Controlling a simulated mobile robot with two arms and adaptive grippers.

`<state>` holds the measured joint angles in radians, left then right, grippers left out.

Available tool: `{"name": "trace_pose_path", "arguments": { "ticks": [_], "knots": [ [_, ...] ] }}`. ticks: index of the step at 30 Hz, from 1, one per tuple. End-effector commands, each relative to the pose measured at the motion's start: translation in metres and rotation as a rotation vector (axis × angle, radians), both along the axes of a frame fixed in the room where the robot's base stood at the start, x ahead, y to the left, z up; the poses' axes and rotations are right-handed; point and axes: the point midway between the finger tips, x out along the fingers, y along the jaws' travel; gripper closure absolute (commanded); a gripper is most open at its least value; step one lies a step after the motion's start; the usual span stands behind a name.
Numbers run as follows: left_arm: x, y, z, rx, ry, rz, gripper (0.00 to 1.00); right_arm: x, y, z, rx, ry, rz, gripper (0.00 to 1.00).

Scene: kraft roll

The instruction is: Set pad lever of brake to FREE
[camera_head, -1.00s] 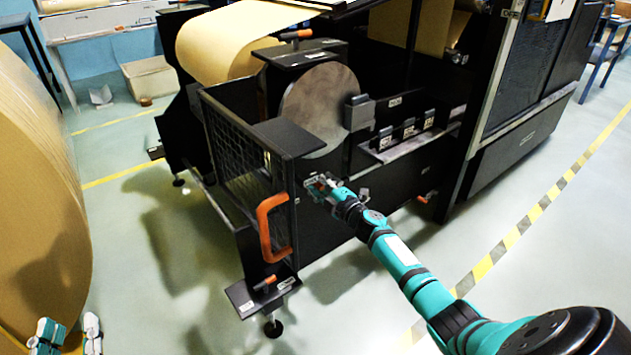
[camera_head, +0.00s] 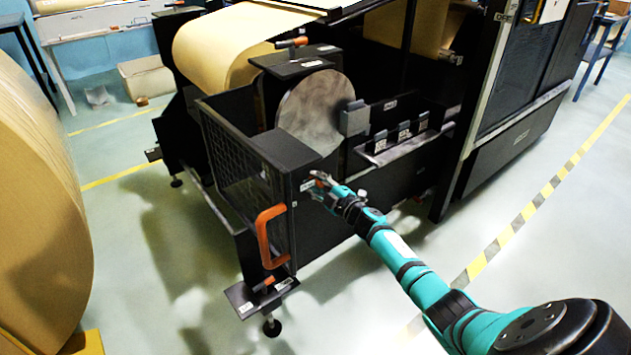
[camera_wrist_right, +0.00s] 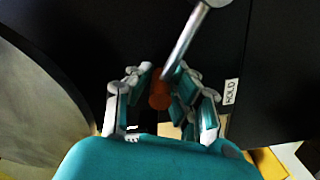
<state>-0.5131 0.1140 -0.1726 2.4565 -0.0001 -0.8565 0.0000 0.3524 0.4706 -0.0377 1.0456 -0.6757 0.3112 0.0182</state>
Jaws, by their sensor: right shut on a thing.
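In the right wrist view, the pad lever is a grey metal rod (camera_wrist_right: 187,45) with an orange knob (camera_wrist_right: 159,93) at its end. A white label reading HOLD (camera_wrist_right: 231,92) is on the dark panel to the right of the knob. My right gripper (camera_wrist_right: 161,100) is shut on the knob, with a finger on each side. In the head view, my right gripper (camera_head: 318,184) is at the front panel of the brake (camera_head: 319,235), below the round metal disc (camera_head: 315,112). It mostly hides the lever there. My left gripper is not in view.
An orange handle (camera_head: 266,238) is on the mesh guard left of my right gripper. Another orange-ended lever (camera_head: 268,283) is on the low step. A large kraft roll (camera_head: 40,190) stands at the left. Open floor (camera_head: 170,300) lies between the roll and the machine.

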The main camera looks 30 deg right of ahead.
Motion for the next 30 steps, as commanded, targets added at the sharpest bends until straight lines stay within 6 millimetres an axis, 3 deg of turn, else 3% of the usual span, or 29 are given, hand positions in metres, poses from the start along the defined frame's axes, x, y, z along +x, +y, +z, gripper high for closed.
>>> {"name": "trace_pose_path", "arguments": {
  "ticks": [4, 5, 9, 20, 26, 30],
  "knots": [
    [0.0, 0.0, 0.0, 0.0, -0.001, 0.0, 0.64, 0.0, -0.004, 0.001, -0.001, 0.001, -0.008, 1.0],
    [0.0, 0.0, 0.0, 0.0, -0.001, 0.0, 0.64, 0.0, -0.004, 0.001, -0.001, 0.001, -0.008, 0.79],
    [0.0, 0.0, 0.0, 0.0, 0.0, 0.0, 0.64, 0.0, -0.004, 0.0, -0.002, 0.002, -0.008, 0.6],
    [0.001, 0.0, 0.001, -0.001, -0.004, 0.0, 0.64, -0.004, -0.002, 0.0, -0.002, 0.001, -0.003, 0.59],
    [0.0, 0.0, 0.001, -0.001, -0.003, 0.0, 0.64, -0.032, -0.004, -0.002, -0.003, 0.004, -0.002, 0.59],
    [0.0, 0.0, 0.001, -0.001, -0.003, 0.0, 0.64, -0.062, -0.007, -0.002, -0.002, 0.005, -0.003, 0.59]
  ]
}}
